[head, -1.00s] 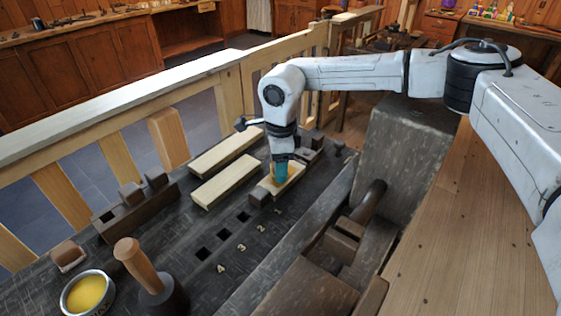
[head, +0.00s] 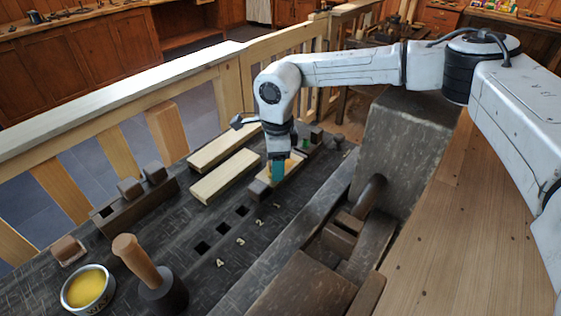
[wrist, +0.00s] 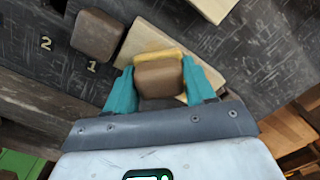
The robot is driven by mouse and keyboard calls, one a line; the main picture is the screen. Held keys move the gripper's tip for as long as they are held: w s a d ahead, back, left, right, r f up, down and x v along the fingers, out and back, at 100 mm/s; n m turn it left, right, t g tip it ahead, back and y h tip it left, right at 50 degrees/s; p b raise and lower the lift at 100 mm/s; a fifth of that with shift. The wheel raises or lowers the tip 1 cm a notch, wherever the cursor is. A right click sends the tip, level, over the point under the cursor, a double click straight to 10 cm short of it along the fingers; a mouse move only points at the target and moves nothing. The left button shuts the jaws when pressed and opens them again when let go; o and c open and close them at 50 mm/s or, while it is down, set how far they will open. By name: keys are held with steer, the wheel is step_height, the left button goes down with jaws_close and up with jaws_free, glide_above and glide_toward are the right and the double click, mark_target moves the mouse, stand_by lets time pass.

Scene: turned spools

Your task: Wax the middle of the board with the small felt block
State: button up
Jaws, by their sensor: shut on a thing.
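My gripper (head: 277,172) has teal fingers and is shut on the small felt block (wrist: 159,78), a brown block with a yellow edge. The fingers clasp its two sides in the wrist view (wrist: 158,88). The block is over the board (wrist: 205,60), a short pale plank, nearer the end beside a brown bench block (wrist: 97,36) than the other end. I cannot tell if the felt touches the wood. In the head view the board (head: 293,167) is partly hidden by my gripper. The round wax tin (head: 88,288), with yellow wax, stands at the lower left.
Two longer pale boards (head: 224,176) (head: 222,149) lie left of my gripper. Square holes (head: 222,226) run along the dark bench. A wooden rail (head: 120,103) borders the far side.

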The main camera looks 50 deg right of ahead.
steer(key=f, duration=0.1)
steer(key=s+f, duration=0.1)
steer(key=f, duration=0.1)
steer(key=shift+f, duration=0.15)
steer(key=shift+r, duration=0.25)
steer(key=r+p, duration=0.1)
steer(key=r, duration=0.1)
steer(key=r+p, duration=0.3)
steer(key=shift+w+d+r, duration=0.1)
steer(key=shift+d+r, duration=0.2)
steer(key=shift+r, duration=0.05)
steer(key=shift+w+r, duration=0.1)
steer(key=shift+r, duration=0.2)
steer(key=shift+r+p, duration=1.25)
steer(key=shift+r, duration=0.3)
